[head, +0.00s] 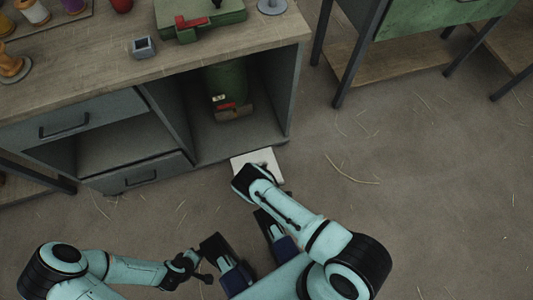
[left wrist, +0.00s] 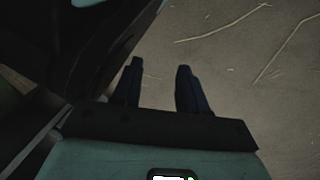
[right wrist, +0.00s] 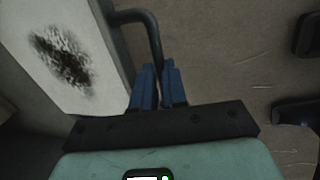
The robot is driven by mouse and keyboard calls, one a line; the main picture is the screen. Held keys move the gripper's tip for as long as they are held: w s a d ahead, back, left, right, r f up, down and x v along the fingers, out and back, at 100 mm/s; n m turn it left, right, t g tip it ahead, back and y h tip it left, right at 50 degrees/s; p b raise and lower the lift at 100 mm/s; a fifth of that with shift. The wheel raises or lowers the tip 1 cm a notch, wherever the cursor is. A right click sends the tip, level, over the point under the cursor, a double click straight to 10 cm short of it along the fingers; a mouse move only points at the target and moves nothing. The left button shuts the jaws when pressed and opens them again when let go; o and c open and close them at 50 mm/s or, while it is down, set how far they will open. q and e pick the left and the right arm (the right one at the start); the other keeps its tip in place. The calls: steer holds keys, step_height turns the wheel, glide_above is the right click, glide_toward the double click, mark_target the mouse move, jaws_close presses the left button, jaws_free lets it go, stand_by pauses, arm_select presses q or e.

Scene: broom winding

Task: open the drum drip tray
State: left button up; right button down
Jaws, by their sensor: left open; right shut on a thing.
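The drip tray (head: 262,160) is a pale flat tray on the floor, sticking out from under the open bay with the green drum (head: 225,80). In the right wrist view the tray (right wrist: 75,25) has a dark speckled stain inside, and a bent black handle (right wrist: 152,30) is on its near edge. My right gripper (right wrist: 157,68) is shut on this handle. In the head view my right wrist covers the handle and part of the tray. My left gripper (left wrist: 160,66) is open and empty, held low to the left, away from the tray.
The workbench (head: 290,60) has a left drawer (head: 90,120), an open shelf and a lower drawer (head: 140,175). A green case (head: 205,20) and a small grey box (head: 143,47) stand on top. The floor (head: 420,180) at right is clear except for straw.

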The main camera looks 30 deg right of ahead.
steer(key=shift+s, duration=0.1)
steer(key=c, duration=1.2)
jaws_free()
steer(key=shift+o, duration=0.2)
arm_select(q)
steer(key=w+r+t+p, duration=0.2)
steer(key=w+r+p, duration=0.1)
steer(key=w+r, duration=0.2)
steer(key=s+d+r+g+p, duration=0.1)
steer(key=s+d+r+p, duration=0.1)
steer(key=s+d, duration=0.1)
steer(key=shift+s+r+m+g+h, duration=0.3)
steer(key=shift+s+r, duration=0.1)
steer(key=shift+s, duration=0.45)
arm_select(e)
step_height(320, 180, up, 13)
steer(key=s, duration=0.2)
steer(key=shift+a, duration=0.3)
arm_select(q)
steer(key=shift+d, duration=0.1)
arm_select(e)
steer(key=shift+s+r, duration=0.1)
